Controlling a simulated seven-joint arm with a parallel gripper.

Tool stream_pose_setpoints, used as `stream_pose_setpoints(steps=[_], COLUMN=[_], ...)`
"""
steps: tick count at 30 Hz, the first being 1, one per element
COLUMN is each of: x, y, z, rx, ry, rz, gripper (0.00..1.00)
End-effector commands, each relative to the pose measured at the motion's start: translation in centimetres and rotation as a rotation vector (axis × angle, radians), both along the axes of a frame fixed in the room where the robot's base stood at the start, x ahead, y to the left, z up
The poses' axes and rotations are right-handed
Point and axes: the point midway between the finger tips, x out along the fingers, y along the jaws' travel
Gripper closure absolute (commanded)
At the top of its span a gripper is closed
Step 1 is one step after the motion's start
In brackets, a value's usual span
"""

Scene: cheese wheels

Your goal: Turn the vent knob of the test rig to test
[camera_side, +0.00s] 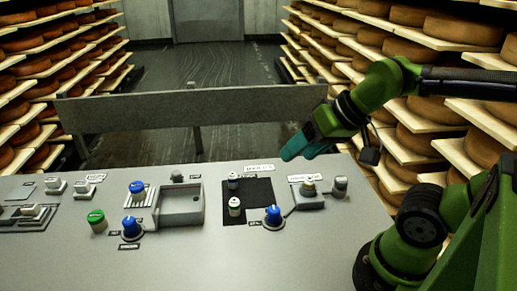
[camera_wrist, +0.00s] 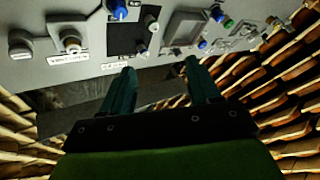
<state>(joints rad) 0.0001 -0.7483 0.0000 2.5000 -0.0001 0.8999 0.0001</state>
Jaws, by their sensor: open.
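The labels are too small to read, so I cannot tell for sure which control is the vent knob. A grey block with a brass-topped fitting (camera_side: 309,187) stands at the panel's right, probably the test rig. It also shows at upper left in the wrist view (camera_wrist: 71,42). A blue knob with a white mark (camera_side: 273,213) stands just left of it, at the top edge of the wrist view (camera_wrist: 118,9). My gripper (camera_side: 288,154) has teal fingers, seen spread apart and empty in the wrist view (camera_wrist: 157,66). It hangs above the panel's far edge, touching no control.
A black plate (camera_side: 262,187) carries two small white-and-grey pieces. A square grey tray (camera_side: 181,222), blue knobs (camera_side: 131,226) and a green button (camera_side: 96,217) lie further left. A grey rail (camera_side: 240,100) stands behind the panel. Cheese shelves line both sides. The panel's front is clear.

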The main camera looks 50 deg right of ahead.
Motion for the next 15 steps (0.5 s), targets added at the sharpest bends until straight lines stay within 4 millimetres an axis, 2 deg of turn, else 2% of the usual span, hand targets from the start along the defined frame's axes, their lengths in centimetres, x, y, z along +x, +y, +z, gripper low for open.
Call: stream_pose_setpoints(steps=[4, 8, 15], x=[0.7, 2.6, 6.4], y=[0.0, -0.2, -1.0], z=[-1.2, -2.7, -5.9], rx=[-0.006, -0.015, -0.004], ry=[0.063, 0.198, 0.516], rz=[0.003, -0.023, -0.262], gripper=[0.39, 0.39, 0.39])
